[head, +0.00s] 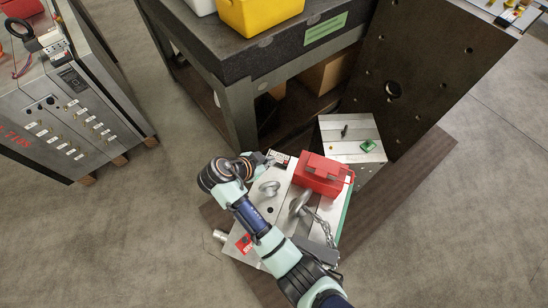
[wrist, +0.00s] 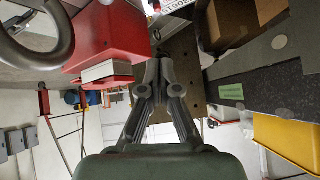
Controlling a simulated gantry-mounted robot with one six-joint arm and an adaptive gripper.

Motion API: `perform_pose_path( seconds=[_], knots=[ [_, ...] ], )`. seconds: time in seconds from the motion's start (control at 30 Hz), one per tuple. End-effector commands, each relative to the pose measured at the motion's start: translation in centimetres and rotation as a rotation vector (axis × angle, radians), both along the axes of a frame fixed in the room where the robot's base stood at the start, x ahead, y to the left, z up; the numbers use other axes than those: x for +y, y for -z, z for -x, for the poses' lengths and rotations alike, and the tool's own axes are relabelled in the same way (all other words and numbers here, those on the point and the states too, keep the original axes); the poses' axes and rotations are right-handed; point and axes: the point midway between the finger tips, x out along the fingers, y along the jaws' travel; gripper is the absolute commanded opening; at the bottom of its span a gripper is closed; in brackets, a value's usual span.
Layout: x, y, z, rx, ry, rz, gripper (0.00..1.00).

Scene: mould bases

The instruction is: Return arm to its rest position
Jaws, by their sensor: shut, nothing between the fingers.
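My arm reaches over the large pale steel mould base (head: 283,186) in the head view. My gripper (head: 268,158) is near its far edge, left of the red box (head: 322,174); it looks small and partly blends in. In the wrist view my gripper (wrist: 158,62) has its two fingers together with nothing between them. The red box (wrist: 105,38) shows there to the left of the fingers, apart from them. A steel lifting ring (wrist: 45,35) fills the upper left corner.
A dark granite-topped table (head: 225,55) with a yellow bin (head: 262,12) stands behind. A smaller steel block (head: 352,150) and a tall dark plate (head: 420,65) are to the right. A grey control cabinet (head: 75,120) stands left. Floor is clear at lower left.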

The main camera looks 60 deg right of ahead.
Motion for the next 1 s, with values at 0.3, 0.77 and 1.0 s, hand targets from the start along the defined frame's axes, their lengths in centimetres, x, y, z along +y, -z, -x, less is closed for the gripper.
perform_pose_path(
  seconds=[0.3, 0.77, 1.0],
  knots=[
    [0.0, -0.1, 0.0, -0.001, 0.0, 0.001, 0.0],
    [2.5, -1.7, -2.1, -0.018, -0.172, -0.05, 0.0],
    [17.4, -12.0, -8.4, -0.066, -1.135, -0.06, 0.0]
  ],
)
